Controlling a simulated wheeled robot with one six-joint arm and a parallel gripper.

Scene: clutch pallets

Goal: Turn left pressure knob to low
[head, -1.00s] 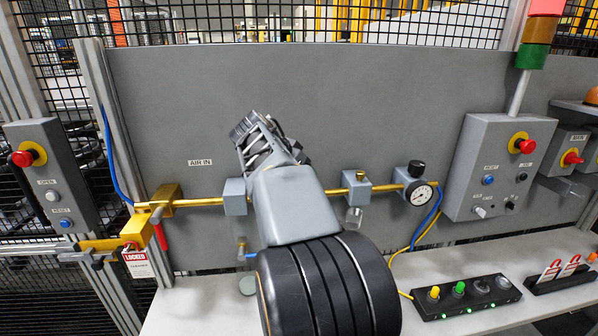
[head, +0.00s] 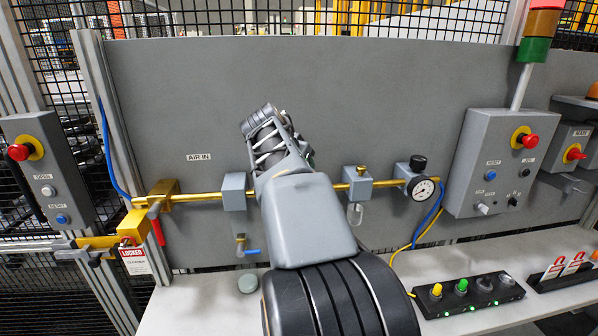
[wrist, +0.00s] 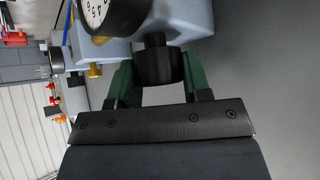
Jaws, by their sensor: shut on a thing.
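The black left pressure knob (wrist: 155,65) sits on a light grey-blue regulator body (wrist: 190,20) in the wrist view. My gripper (wrist: 158,76) has its two green fingers on either side of the knob and is shut on it. A white round gauge (wrist: 97,10) is partly cut off at the top of that view. The knob's setting cannot be read.
In the head view a brass pipe (head: 325,191) runs along the grey panel. Another regulator with a gauge (head: 422,188) and black knob (head: 418,162) stands at right. A grey control box (head: 497,163) is further right. A button strip (head: 468,295) lies on the bench (head: 205,312).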

